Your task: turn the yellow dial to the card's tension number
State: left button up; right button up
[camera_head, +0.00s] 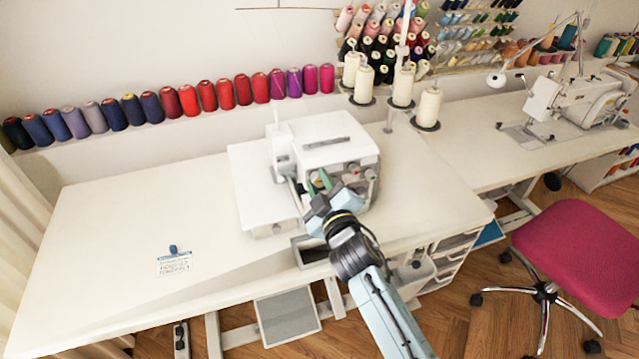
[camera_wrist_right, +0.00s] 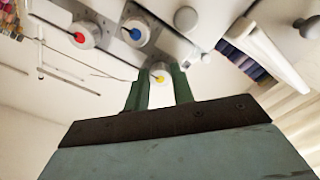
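The white sewing machine (camera_head: 330,150) stands on the long table, with small knobs on its front. In the right wrist view the yellow-centred dial (camera_wrist_right: 160,77) lies between the two green fingertips of my right gripper (camera_wrist_right: 160,82). The fingertips flank it closely, but I cannot tell whether they press on it. In the head view my right gripper (camera_head: 319,184) is at the machine's front and hides this dial. The card (camera_head: 174,264) lies on the table at the left with a blue clip (camera_head: 173,250); its print is too small to read. My left gripper is out of view.
A blue-centred dial (camera_wrist_right: 137,32) and a red-centred dial (camera_wrist_right: 84,36) sit beside the yellow one. Thread cones (camera_head: 428,106) stand behind the machine. The table's left half (camera_head: 110,220) is mostly clear. A pink chair (camera_head: 575,255) stands at the right.

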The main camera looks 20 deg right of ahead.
grip_shut()
jog(key=shift+n, duration=0.3)
jog(key=shift+n+p, duration=0.4)
jog(key=shift+n, duration=2.2)
jog(key=shift+o, duration=2.4)
grip_release()
